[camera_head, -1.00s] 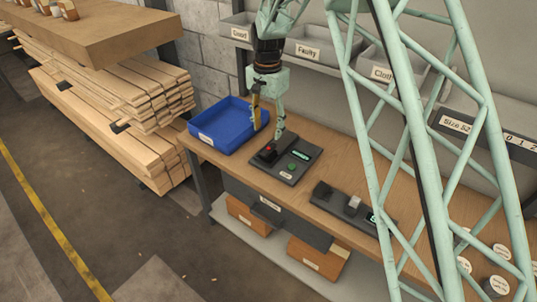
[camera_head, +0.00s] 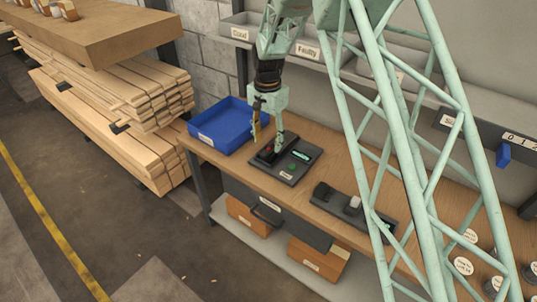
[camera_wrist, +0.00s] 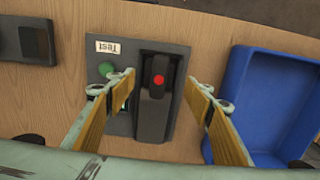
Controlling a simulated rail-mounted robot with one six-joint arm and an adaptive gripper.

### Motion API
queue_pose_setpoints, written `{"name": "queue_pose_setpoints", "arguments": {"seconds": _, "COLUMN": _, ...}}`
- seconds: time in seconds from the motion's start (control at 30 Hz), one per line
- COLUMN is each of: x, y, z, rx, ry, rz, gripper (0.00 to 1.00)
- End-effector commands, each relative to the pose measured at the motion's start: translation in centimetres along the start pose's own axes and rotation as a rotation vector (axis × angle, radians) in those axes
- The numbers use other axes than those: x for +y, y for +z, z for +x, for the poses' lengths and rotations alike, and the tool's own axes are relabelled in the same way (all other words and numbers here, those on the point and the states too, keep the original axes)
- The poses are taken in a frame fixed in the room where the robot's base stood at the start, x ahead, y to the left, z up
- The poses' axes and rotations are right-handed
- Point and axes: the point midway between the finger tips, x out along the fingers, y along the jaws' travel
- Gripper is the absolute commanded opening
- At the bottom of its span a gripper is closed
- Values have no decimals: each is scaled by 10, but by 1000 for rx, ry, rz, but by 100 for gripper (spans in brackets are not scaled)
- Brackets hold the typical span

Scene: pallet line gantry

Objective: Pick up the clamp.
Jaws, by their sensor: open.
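The clamp appears to be the dark, elongated piece with a red round spot (camera_wrist: 153,110), lying on a dark grey test panel (camera_wrist: 122,122) on the wooden bench. It also shows in the head view (camera_head: 264,155), partly hidden by my fingers. The panel has a green button and a label reading Test. My gripper (camera_wrist: 161,77) is open, with one yellow-padded finger on each side of the clamp and visible gaps between. In the head view my gripper (camera_head: 267,138) points down, low over the panel. I cannot tell its exact height.
A blue tray (camera_head: 225,140) stands close beside the panel, near one finger in the wrist view (camera_wrist: 238,95). A second dark device (camera_head: 328,195) holding a light grey block sits further right. Labelled bins (camera_head: 305,50) hang behind. Stacked timber (camera_head: 130,95) stands left.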

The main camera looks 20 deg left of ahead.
Motion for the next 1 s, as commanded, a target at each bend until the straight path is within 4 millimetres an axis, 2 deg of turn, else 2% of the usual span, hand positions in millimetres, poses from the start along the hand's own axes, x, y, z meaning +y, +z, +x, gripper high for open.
{"name": "queue_pose_setpoints", "arguments": {"seconds": 0.17, "x": 1, "y": 0, "z": 8, "rx": -1, "ry": 1, "rz": 0, "gripper": 48}}
{"name": "queue_pose_setpoints", "arguments": {"seconds": 0.6, "x": 2, "y": -2, "z": 49, "rx": 0, "ry": 0, "rz": 0, "gripper": 48}}
{"name": "queue_pose_setpoints", "arguments": {"seconds": 1.0, "x": 2, "y": -2, "z": 52, "rx": 0, "ry": 0, "rz": 0, "gripper": 48}}
